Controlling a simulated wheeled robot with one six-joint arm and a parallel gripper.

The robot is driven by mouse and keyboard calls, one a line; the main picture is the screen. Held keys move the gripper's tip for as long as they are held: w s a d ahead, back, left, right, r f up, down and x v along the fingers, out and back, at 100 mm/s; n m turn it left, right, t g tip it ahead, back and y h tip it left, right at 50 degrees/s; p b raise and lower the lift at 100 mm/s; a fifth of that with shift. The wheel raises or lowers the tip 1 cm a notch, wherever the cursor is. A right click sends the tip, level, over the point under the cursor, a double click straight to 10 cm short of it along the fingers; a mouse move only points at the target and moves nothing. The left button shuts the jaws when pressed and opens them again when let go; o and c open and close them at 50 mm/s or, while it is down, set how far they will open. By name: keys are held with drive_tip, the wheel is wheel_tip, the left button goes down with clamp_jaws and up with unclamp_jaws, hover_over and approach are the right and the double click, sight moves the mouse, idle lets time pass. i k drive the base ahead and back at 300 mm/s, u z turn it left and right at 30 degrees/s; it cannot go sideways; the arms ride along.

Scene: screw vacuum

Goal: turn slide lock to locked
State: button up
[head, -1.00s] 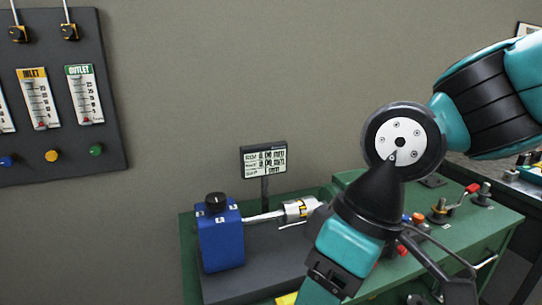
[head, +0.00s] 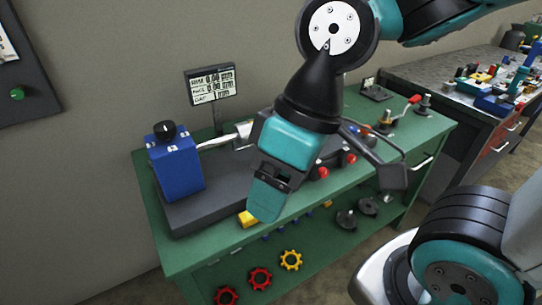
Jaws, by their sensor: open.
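I cannot pick out for certain which part is the slide lock. The green bench (head: 165,250) carries a small machine with a dark base (head: 185,218) and a blue block (head: 178,170) topped by a black knob (head: 165,130). A lever with a red tip (head: 413,99) and dark knobs stand toward the bench's back right. My arm hangs down across the middle of the machine and hides part of it.
A small display (head: 212,84) stands behind the machine. Two red knobs (head: 323,173) are right of my gripper. Red and yellow handwheels (head: 290,260) are on the bench's lower front. A second table (head: 440,75) with tools is at the right.

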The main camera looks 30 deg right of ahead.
sight(365, 133)
drive_tip(key=u, duration=0.1)
drive_tip(key=k, duration=0.5)
drive_tip(key=z, duration=0.85)
drive_tip(key=i, duration=0.95)
drive_tip(key=u, duration=0.65)
